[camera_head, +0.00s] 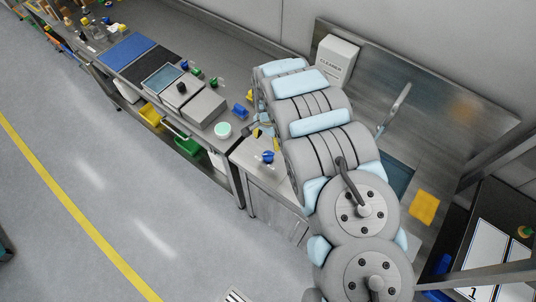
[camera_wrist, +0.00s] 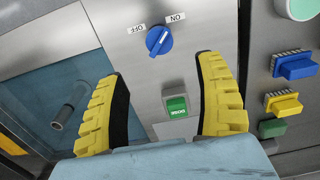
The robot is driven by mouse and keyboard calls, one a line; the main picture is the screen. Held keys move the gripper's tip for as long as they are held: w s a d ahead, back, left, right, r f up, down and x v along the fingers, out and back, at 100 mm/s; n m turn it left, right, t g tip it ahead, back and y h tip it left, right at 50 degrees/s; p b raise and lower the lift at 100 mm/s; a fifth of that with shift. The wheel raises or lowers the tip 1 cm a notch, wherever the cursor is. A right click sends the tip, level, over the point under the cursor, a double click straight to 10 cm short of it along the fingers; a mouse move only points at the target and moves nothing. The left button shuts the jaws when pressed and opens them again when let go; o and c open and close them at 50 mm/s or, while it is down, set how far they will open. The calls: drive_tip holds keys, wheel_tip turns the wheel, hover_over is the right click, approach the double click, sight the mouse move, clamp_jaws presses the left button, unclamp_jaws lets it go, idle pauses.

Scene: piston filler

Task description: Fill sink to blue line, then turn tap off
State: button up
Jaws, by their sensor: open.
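My gripper (camera_wrist: 160,68) is open, with its two yellow fingers apart and nothing between them. In the wrist view, a blue knob (camera_wrist: 159,41) sits on the steel panel beyond the fingertips, between upside-down OFF and ON labels. Its pointer seems to lean toward ON. A green button (camera_wrist: 177,107) lies between the fingers in the picture. The sink (camera_wrist: 30,92) is at the left, bluish inside, with a grey tube in it; I cannot make out a blue line or the water level. In the head view, the curved tap (camera_head: 396,106) stands beside the sink (camera_head: 399,179), which my arm partly hides.
A yellow sponge (camera_head: 424,207) lies right of the sink. A white cleaner box (camera_head: 335,59) stands behind my arm. Blue and yellow brushes (camera_wrist: 295,65) (camera_wrist: 284,103) lie on the neighbouring bench at the wrist view's right.

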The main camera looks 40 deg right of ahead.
sight(268, 155)
drive_tip(key=shift+f, duration=5.65)
drive_tip(key=c, duration=1.2)
